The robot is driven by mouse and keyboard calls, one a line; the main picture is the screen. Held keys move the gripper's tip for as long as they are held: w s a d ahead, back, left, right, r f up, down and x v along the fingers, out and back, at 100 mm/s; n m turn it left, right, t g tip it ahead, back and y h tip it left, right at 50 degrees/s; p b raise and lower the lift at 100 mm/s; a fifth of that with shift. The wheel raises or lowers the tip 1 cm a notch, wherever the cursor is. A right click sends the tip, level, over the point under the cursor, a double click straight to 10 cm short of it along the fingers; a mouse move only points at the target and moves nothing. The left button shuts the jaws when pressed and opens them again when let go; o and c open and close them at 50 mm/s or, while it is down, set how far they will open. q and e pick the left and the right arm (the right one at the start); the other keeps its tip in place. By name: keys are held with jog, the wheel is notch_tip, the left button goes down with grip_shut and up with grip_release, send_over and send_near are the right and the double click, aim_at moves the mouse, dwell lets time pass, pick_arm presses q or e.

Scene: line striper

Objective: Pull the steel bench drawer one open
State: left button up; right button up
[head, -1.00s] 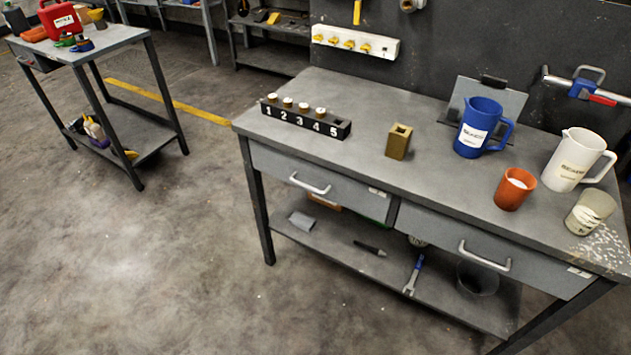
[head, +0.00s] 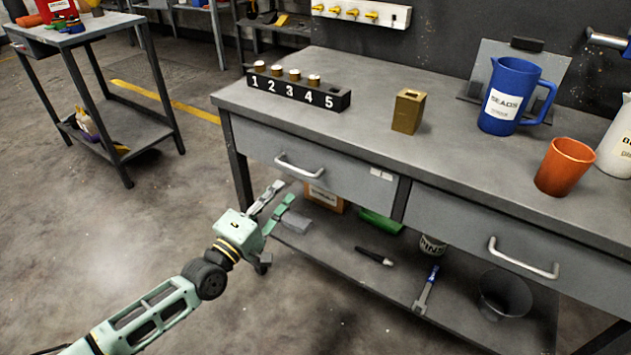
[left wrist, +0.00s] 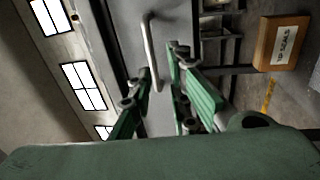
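The steel bench (head: 370,110) has two grey drawers side by side under its top. The left drawer (head: 345,178) is shut, with a silver bar handle (head: 299,166) and a small label too small to read. The right drawer (head: 450,222) is also shut. My left gripper (head: 283,191) is open and empty, just below and in front of the left drawer's handle. In the left wrist view, that handle (left wrist: 151,52) appears between the spread fingers (left wrist: 159,62), ahead of their tips; I see no contact. My right gripper is not in view.
A numbered rack (head: 297,92), a brass block (head: 407,111), a blue jug (head: 508,97) and an orange cup (head: 564,166) stand on the bench. The lower shelf (head: 345,270) holds a wrench (head: 426,289) and bins. Open floor lies left of the bench.

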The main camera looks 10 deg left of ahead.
aim_at(296, 168)
pick_arm(q)
jog(key=shift+r+b+x, duration=0.1)
jog(key=shift+r+x, duration=0.1)
jog(key=shift+x, duration=1.15)
jog(key=shift+r+b+x, duration=0.1)
jog(key=shift+r+x, duration=0.05)
jog(key=shift+x, duration=1.2)
jog(key=shift+r+b+x, duration=0.1)
jog(key=shift+r+x, duration=0.1)
jog(key=shift+x, duration=1.2)
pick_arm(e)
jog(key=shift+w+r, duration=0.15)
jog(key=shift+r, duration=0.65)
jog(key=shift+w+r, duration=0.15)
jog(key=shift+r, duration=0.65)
pick_arm(q)
jog(key=shift+s+d, duration=0.1)
jog(key=shift+s, duration=0.1)
jog(key=shift+c, duration=0.4)
grip_shut()
